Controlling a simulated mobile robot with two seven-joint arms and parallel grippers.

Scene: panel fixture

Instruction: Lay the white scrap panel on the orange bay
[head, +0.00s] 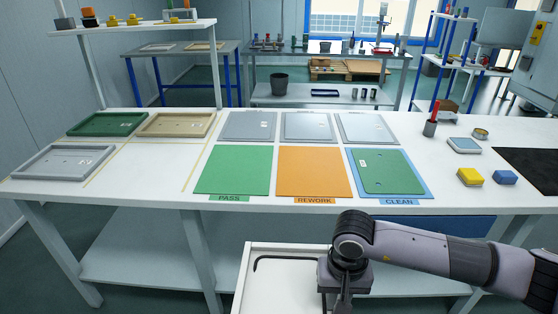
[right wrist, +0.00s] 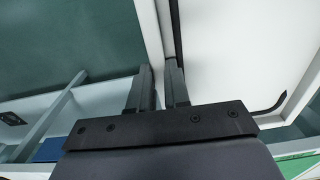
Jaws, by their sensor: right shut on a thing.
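The white scrap panel (head: 280,292), with a raised rim and a dark bent line on its face, is in front of the table at the bottom of the head view, partly cut off. It also fills the upper right of the right wrist view (right wrist: 235,50). My right gripper (right wrist: 160,70) is shut on the panel's rim; in the head view the gripper (head: 341,300) is at the panel's right side. The orange bay (head: 313,174), labelled REWORK, lies flat and empty on the table, beyond the panel. My left gripper is not in view.
The green PASS bay (head: 233,172) is empty. A green panel (head: 386,172) lies on the blue CLEAN bay (head: 425,190). Several grey panels (head: 308,127) lie behind the bays. Yellow (head: 470,177) and blue (head: 504,177) blocks sit at right. The table's front edge (head: 270,206) lies between panel and bays.

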